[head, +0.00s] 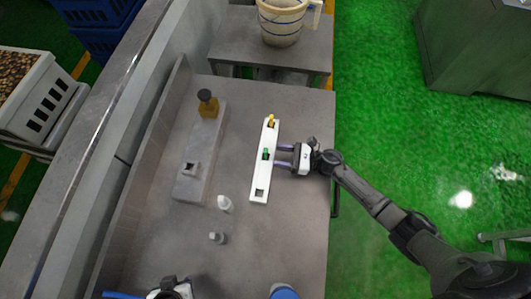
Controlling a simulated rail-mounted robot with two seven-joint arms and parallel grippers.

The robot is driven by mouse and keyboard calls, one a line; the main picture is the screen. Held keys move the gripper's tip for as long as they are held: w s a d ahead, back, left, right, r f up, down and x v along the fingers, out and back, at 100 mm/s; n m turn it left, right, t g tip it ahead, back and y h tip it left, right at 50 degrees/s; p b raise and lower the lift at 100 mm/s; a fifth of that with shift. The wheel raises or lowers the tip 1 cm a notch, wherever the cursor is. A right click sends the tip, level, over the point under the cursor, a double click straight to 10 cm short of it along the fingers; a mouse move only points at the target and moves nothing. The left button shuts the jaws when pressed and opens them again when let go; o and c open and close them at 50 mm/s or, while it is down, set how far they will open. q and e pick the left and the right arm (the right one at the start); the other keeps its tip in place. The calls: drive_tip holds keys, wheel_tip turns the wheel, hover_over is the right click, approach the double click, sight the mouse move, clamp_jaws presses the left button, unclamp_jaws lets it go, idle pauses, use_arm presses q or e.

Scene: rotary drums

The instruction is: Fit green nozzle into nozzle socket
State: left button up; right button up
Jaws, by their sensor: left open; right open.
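The green nozzle (265,153) is a small green piece sitting in the middle slot of a long white rack (262,172) on the grey table. My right gripper (277,155) comes in from the right with its two purple fingers apart. Its fingertips are at the rack's right edge, beside the green nozzle, with nothing seen between them. A small grey block with a dark square opening (190,168), which looks like the nozzle socket, stands on the near end of a raised grey slab. My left gripper (170,289) shows only partly at the bottom edge, and its fingers are hard to make out.
A yellow piece (270,120) sits in the rack's far slot; the near slot looks dark and empty.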

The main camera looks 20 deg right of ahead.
sight(266, 153)
drive_tip(key=shift+p+x, duration=0.45)
drive_tip(key=shift+x, duration=2.4)
drive_tip(key=c, duration=1)
